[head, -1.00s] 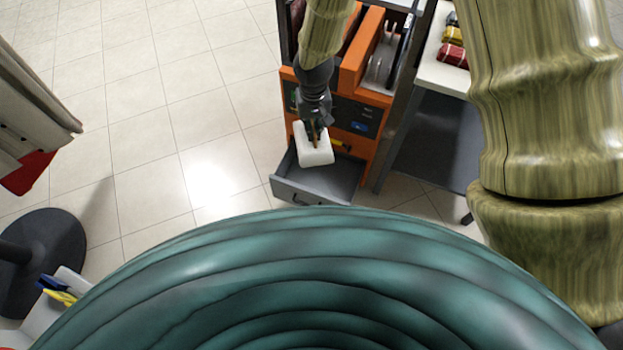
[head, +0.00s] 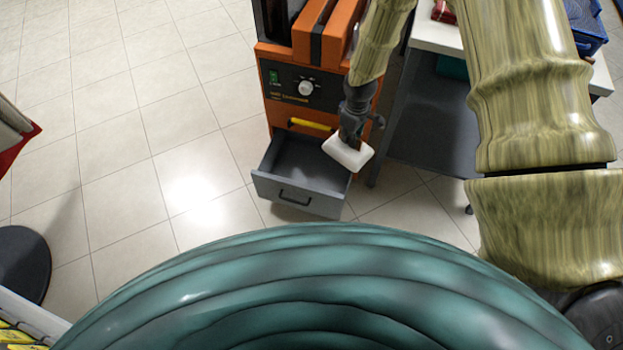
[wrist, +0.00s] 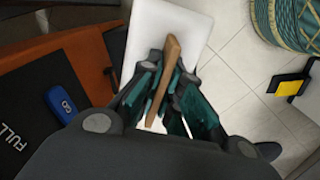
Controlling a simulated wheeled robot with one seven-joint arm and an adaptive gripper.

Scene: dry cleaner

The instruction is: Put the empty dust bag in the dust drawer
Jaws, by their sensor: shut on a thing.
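My gripper (head: 352,138) is shut on a white, box-like dust bag (head: 348,153) at the right side of the open drawer. In the wrist view, my gripper (wrist: 160,105) pinches a tan strip (wrist: 165,75) on the white bag (wrist: 190,30). The grey dust drawer (head: 285,193) is pulled out low on the front of the orange machine (head: 275,95). Its visible inside looks empty. In the head view the bag overlaps the drawer's right rear corner and appears above it. I cannot tell whether they touch.
A yellow bar (head: 310,125) sits on the machine just above the drawer. A table with a white top (head: 437,38) stands close on the right. Tiled floor (head: 130,140) is free on the left. A blue basket (head: 588,25) is at the far right.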

